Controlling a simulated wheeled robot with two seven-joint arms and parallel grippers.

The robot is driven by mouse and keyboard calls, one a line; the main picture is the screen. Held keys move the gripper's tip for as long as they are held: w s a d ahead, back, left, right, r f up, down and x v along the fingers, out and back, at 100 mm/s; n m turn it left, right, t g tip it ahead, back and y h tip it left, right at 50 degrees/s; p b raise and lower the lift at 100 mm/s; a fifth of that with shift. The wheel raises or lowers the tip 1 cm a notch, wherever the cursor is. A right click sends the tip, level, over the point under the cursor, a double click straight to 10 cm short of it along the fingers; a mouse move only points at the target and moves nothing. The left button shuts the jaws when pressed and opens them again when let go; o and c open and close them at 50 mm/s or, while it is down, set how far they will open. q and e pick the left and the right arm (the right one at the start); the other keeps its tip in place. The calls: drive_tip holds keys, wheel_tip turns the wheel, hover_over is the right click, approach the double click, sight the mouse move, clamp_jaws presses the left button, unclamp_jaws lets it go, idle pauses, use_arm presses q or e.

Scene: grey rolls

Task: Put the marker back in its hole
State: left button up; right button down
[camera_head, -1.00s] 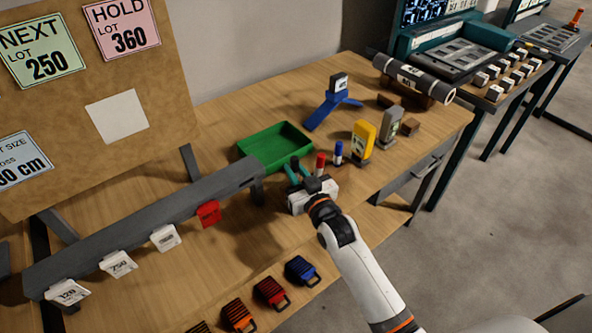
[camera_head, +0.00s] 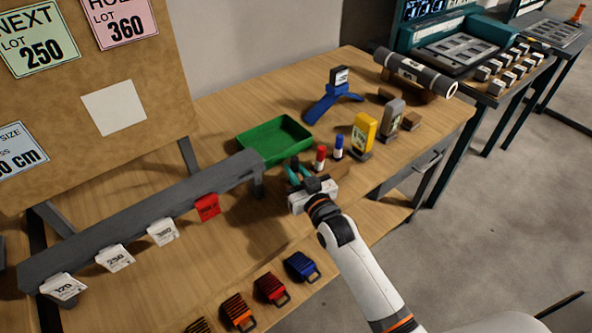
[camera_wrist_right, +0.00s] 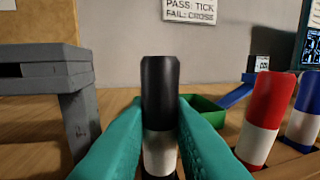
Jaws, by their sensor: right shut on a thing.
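The marker (camera_wrist_right: 160,97) has a black cap and a white body and looks upright in the right wrist view. My right gripper (camera_head: 297,173) is shut on it, with a teal finger on each side. In the head view only its dark top shows between the fingers. Its lower end is mostly hidden, so I cannot tell whether it is in a hole. A red marker (camera_head: 320,158) and a blue marker (camera_head: 338,147) stand upright just to the right, and also show in the right wrist view (camera_wrist_right: 258,125). My left gripper is not in view.
A green tray (camera_head: 252,151) lies behind the gripper. A grey rail (camera_head: 140,219) with hanging tags is at the left. Yellow (camera_head: 363,133) and grey (camera_head: 391,117) blocks stand right of the markers. Open tabletop lies behind the rail.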

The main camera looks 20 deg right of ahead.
drive_tip(key=shift+f, duration=0.3)
drive_tip(key=c, duration=1.2)
unclamp_jaws()
drive_tip(key=shift+c, duration=0.2)
drive_tip(key=s+d+b, duration=0.1)
drive_tip(key=s, duration=1.1)
drive_tip(key=shift+d, duration=0.4)
